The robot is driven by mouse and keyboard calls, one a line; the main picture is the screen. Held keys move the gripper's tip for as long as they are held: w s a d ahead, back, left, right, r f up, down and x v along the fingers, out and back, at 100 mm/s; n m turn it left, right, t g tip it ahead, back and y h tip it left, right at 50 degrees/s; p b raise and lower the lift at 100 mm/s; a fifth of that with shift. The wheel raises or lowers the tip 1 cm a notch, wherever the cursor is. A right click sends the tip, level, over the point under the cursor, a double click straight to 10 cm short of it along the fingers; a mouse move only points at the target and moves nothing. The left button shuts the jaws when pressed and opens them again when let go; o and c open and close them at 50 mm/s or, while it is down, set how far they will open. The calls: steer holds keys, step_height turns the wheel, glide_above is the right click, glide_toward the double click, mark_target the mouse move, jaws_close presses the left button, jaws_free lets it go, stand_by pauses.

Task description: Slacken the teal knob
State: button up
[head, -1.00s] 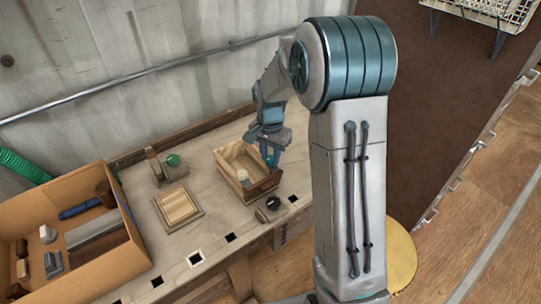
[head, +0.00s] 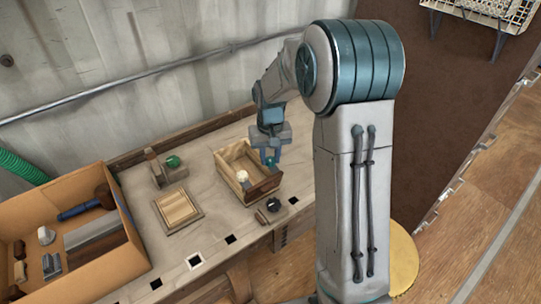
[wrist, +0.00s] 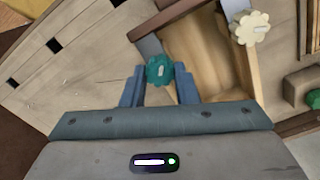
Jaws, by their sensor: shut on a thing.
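The teal knob (wrist: 159,70) is scalloped and has a pale mark on its face. It sits at the near end of an open wooden box (head: 222,172), by a grey metal plate. My gripper (wrist: 160,77) is shut on it, with one blue finger on each side. In the head view my gripper (head: 270,158) is over the box's right end, and the knob is mostly hidden by the fingers. A cream scalloped knob (wrist: 249,27) is on the box close by; it also shows in the head view (head: 242,176).
A green knob (head: 173,161) on a wooden block fixture stands left of the box. A framed wooden panel (head: 178,208) lies on the bench. A black round knob (head: 273,204) is at the front. A cardboard box (head: 137,256) with tools stands at left.

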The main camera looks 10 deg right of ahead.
mark_target(270, 159)
stand_by(0.3)
steer(key=o, duration=1)
steer(key=shift+r, duration=0.1)
step_height(270, 159, up, 14)
steer(key=shift+f, duration=0.2)
steer(key=s+f+t, duration=0.2)
steer(key=s, duration=2.1)
steer(key=shift+s+f+t, duration=0.3)
steer(key=shift+s+t, duration=0.1)
